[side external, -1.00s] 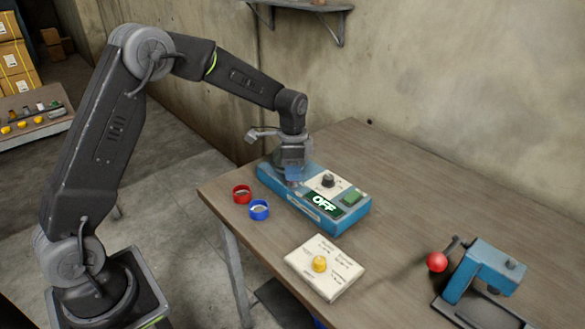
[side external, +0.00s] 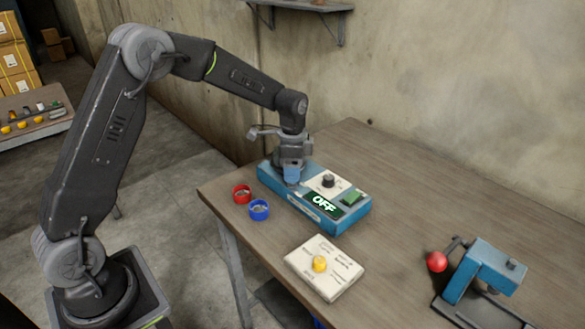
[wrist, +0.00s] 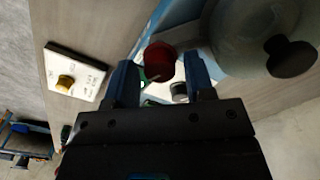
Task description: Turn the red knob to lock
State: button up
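A blue control box (side external: 345,222) with a white top stands on the table, its display reading OFF. My gripper (side external: 291,178) points down over the box's left end and hides the red knob in the side view. In the wrist view the red knob (wrist: 159,62) shows between and just beyond the two blue fingertips of my gripper (wrist: 161,72). The fingers are apart, one on each side of the knob, with a narrow gap visible on both sides. Contact with the knob cannot be made out.
The box also carries a black knob (side external: 328,180) and a green button (side external: 352,197). A clear dome with a black knob (wrist: 290,57) is close on the right in the wrist view. Red (side external: 242,194) and blue rings (side external: 259,210) and a yellow-knobbed white box (side external: 330,281) sit nearby.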

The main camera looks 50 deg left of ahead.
jog(key=shift+o, duration=0.6)
notch_tip(320, 180, up, 14)
jog(key=shift+s, duration=0.1)
jog(key=s+d+r+n+t, duration=0.25)
jog(key=s+r, duration=0.25)
jog(key=s, duration=0.3)
jog(key=s+d+f+n+t, duration=0.1)
jog(key=s+d+n, duration=0.1)
jog(key=s, duration=0.7)
jog(key=s+d+f+n+t, duration=0.2)
jog(key=s+n, duration=0.2)
jog(key=s, duration=0.6)
jog(key=shift+s+n, duration=0.25)
jog(key=shift+n, duration=0.1)
jog(key=shift+f, duration=0.1)
